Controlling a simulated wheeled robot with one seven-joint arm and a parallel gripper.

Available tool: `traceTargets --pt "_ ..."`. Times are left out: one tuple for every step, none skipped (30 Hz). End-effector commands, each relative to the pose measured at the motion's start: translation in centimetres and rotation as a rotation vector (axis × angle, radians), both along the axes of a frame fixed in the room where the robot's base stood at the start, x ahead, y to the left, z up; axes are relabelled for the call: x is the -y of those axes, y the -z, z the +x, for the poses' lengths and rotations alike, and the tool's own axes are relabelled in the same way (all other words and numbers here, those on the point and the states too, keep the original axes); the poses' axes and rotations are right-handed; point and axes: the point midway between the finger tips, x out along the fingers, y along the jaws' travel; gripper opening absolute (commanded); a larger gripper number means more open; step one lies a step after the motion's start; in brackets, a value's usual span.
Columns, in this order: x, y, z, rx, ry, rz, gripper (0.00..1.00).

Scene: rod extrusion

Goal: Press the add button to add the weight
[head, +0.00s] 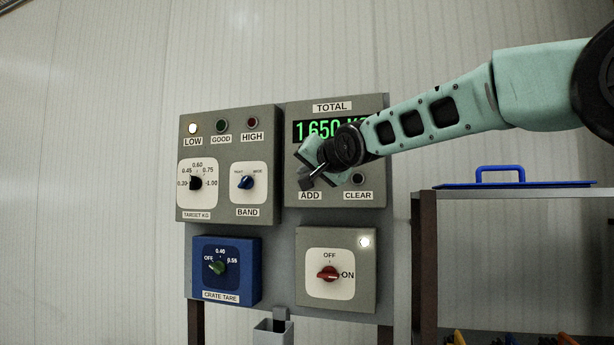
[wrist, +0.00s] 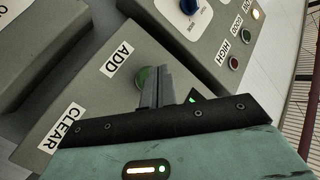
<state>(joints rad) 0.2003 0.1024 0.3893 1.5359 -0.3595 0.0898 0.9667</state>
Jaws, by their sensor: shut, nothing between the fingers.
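My gripper (head: 307,182) is shut and empty in front of the grey TOTAL panel (head: 376,206). In the head view it hides the add button, just above the ADD label (head: 310,196). In the wrist view the green add button (wrist: 144,75) shows partly behind the closed fingertips (wrist: 154,72). I cannot tell whether the tips touch it. The green display (head: 316,129) reads about 1.650 KG, its right part covered by my arm. The dark CLEAR button (head: 358,178) is to the right.
The left grey panel (head: 226,218) has a lit LOW lamp (head: 193,127), a target dial (head: 196,183) and a blue BAND knob (head: 245,182). Below are a blue CRATE TARE box (head: 226,284) and a red power knob (head: 328,274) at ON. A shelf (head: 510,203) stands at right.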

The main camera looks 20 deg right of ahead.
Motion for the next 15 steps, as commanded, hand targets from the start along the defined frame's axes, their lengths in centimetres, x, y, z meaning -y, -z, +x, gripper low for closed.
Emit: traceTargets --pt "-0.3 0.4 -0.3 0.002 -0.001 -0.001 0.00" --pt "-0.4 0.5 -0.5 0.001 -0.002 -0.001 0.00" --pt "-0.6 0.5 -0.8 0.003 -0.002 0.000 0.00" --pt "-0.8 0.5 -1.0 0.003 -0.003 0.000 0.00" --pt "-1.0 0.4 -1.2 0.003 -0.003 0.000 0.00" --pt "-1.1 0.5 -1.5 0.003 -0.002 0.000 0.00" --pt "-1.3 0.5 -1.7 0.003 -0.003 0.000 0.00" --pt "-1.4 0.5 -1.9 0.003 -0.002 0.000 0.00" --pt "-1.6 0.5 -2.1 0.002 -0.003 0.000 0.00" --pt "-1.8 0.5 -2.3 0.002 -0.003 0.000 0.00" --pt "-1.9 0.5 -2.5 0.003 -0.003 0.000 0.00" --pt "-2.1 0.5 -2.8 0.003 -0.003 0.001 0.00" --pt "-2.2 0.4 -2.9 0.003 -0.002 0.001 0.00" --pt "-2.3 0.4 -3.1 0.003 -0.003 0.000 0.00" --pt "-2.5 0.4 -3.3 0.002 -0.003 0.000 0.00"
